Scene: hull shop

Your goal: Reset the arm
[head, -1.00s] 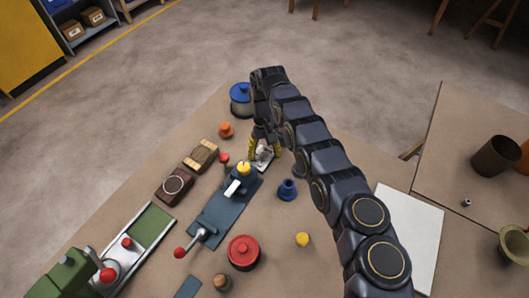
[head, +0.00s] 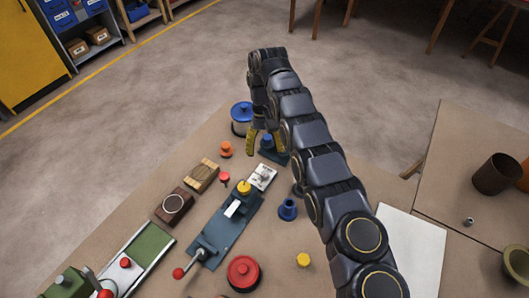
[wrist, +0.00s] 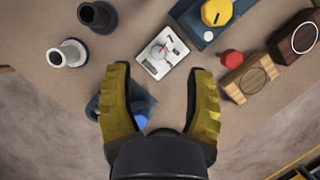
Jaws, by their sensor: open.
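My gripper (head: 264,143) has yellow ribbed fingers. In the wrist view my gripper (wrist: 160,95) has its fingers spread wide, with nothing between the tips. It is above the far part of the workbench (head: 310,262). My arm runs from the lower right up to the gripper.
A blue-lidded jar (head: 241,115) stands at the bench's far edge. A white sheet (head: 411,250) lies right of my arm.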

